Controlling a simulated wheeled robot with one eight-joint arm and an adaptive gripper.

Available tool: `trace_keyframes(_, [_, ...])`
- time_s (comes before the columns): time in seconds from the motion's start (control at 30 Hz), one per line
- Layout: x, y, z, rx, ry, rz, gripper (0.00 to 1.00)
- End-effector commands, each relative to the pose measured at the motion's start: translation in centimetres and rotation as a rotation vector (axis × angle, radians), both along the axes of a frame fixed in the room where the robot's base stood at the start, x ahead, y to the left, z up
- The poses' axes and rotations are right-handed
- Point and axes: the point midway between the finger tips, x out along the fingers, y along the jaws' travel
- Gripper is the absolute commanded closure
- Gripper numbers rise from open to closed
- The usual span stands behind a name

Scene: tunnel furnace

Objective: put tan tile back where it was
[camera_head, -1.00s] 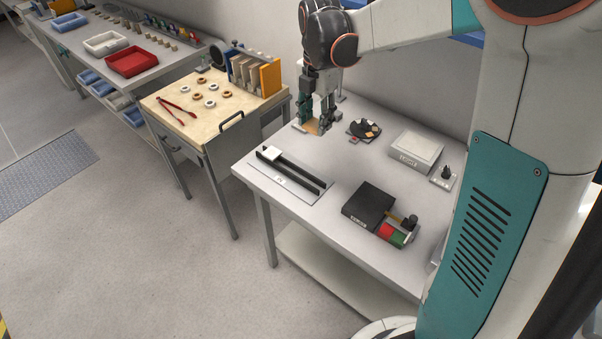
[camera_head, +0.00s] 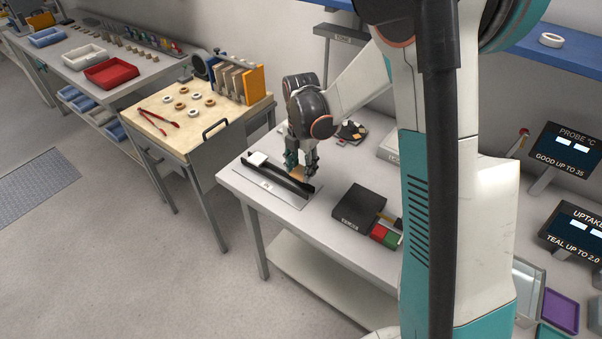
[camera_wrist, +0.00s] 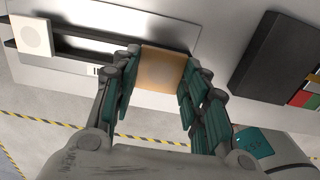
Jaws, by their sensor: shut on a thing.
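My gripper (camera_head: 300,172) is shut on the tan tile (camera_wrist: 163,68), which lies flat between the two teal-padded fingers in the wrist view. In the head view the tan tile (camera_head: 298,175) shows as a small orange-brown edge under the fingers. It is over the right part of the black two-rail track (camera_head: 272,172). In the wrist view it covers part of the track (camera_wrist: 88,46). I cannot tell whether it touches the rails. A white tile (camera_head: 258,158) sits at the track's left end, and it also shows in the wrist view (camera_wrist: 32,36).
A dark round dish (camera_head: 351,132) with small pieces lies behind my gripper. A wooden-topped cart (camera_head: 190,120) stands to the left. The table's front edge is near the track.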

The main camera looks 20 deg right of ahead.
Motion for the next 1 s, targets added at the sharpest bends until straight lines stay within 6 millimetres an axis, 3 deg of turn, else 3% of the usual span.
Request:
trace_keyframes(0.13, [0.0,0.0,-2.2,0.000,0.000,0.000,0.86])
trace_keyframes(0.93, [0.0,0.0,-3.4,0.000,0.000,0.000,0.86])
trace_keyframes(0.97, [0.0,0.0,-3.4,0.000,0.000,0.000,0.57])
trace_keyframes(1.0, [0.0,0.0,-3.4,0.000,0.000,0.000,0.48])
